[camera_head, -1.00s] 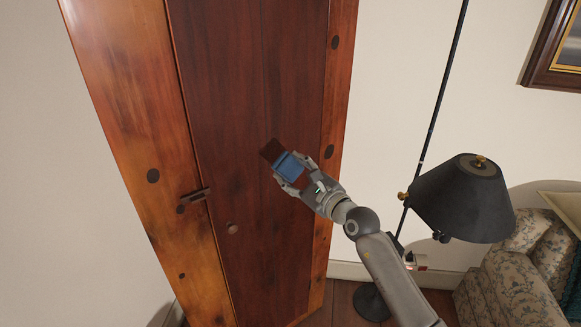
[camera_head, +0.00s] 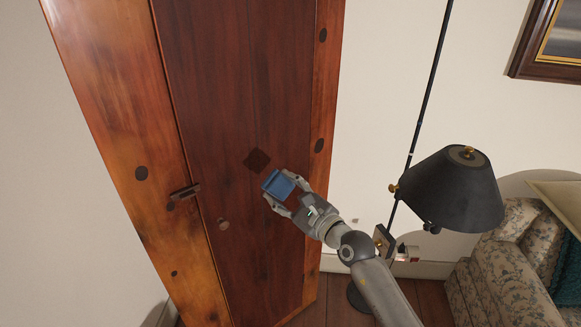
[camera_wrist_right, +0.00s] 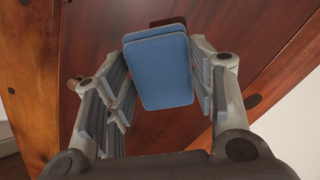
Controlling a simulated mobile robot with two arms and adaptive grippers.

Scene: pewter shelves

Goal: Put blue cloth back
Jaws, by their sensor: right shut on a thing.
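The blue cloth (camera_head: 278,184) is a small folded block between the fingers of my right gripper (camera_head: 284,192). My right gripper is shut on it and holds it up in front of the wooden cabinet door. In the right wrist view the folded cloth (camera_wrist_right: 158,72) sits between the two fingers, its layered edge at the top. The tall cabinet (camera_head: 225,90) has a dark red-brown door that is closed, with a small latch (camera_head: 185,191) at its left edge and a round knob (camera_head: 223,224). My left gripper is not in view.
A floor lamp with a black shade (camera_head: 448,190) stands right of my right arm, its thin pole rising behind. A floral sofa (camera_head: 505,270) is at the lower right. A framed picture (camera_head: 545,45) hangs at the upper right. White wall lies between cabinet and lamp.

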